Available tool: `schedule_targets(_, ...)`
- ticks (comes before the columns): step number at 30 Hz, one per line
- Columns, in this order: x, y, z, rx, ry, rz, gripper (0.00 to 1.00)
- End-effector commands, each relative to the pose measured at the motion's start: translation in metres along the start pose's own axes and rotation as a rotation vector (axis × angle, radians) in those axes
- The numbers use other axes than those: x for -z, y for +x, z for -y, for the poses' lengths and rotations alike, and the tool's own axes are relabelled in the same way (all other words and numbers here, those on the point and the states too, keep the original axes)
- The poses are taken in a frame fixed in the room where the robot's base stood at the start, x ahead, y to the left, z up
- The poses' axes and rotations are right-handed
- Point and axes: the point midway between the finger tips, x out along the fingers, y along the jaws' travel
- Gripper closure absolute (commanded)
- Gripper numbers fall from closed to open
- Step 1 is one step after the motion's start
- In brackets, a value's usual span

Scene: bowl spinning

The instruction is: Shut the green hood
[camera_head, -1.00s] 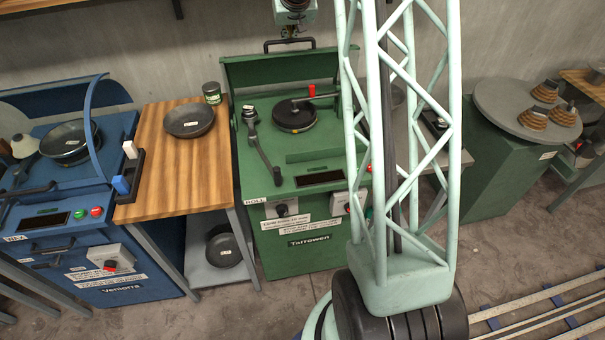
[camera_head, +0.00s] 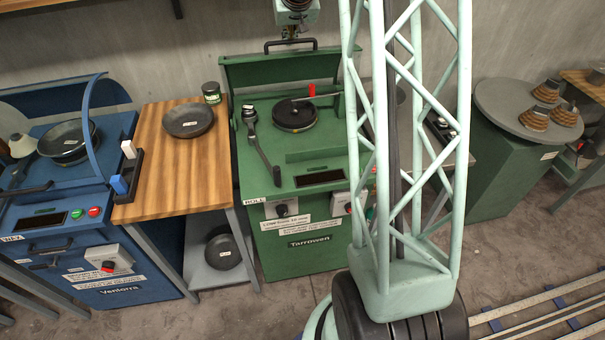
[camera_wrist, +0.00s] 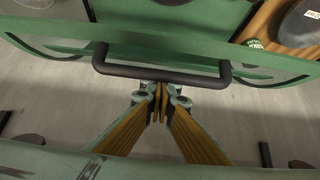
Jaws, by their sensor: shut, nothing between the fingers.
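The green hood (camera_head: 270,70) stands raised at the back of the green Tarrowen machine (camera_head: 310,185). Its black bar handle (camera_head: 290,44) is on the top edge. In the wrist view the handle (camera_wrist: 160,72) runs across the upper middle, with the hood's panel (camera_wrist: 190,43) behind it. My gripper (camera_wrist: 160,103) is shut and empty, with its fingertips just below the handle in the picture. Whether they touch it I cannot tell. In the head view my gripper (camera_head: 291,33) is at the top, beside the handle and partly cut off from clear sight.
A wooden counter (camera_head: 150,180) with a dark pan (camera_head: 188,120) and a green can (camera_head: 211,92) adjoins the machine on the left. A blue machine (camera_head: 60,190) stands farther left. The wall (camera_head: 220,35) is close behind the hood.

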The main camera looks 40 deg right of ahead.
Motion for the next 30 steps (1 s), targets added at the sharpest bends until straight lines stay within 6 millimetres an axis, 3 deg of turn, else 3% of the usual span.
schedule_targets(1,-0.019,0.006,0.003,0.005,-0.001,0.026,1.00)
schedule_targets(12,-0.033,-0.009,0.003,0.005,0.000,0.026,1.00)
schedule_targets(30,-0.036,-0.017,0.003,0.004,0.000,0.023,1.00)
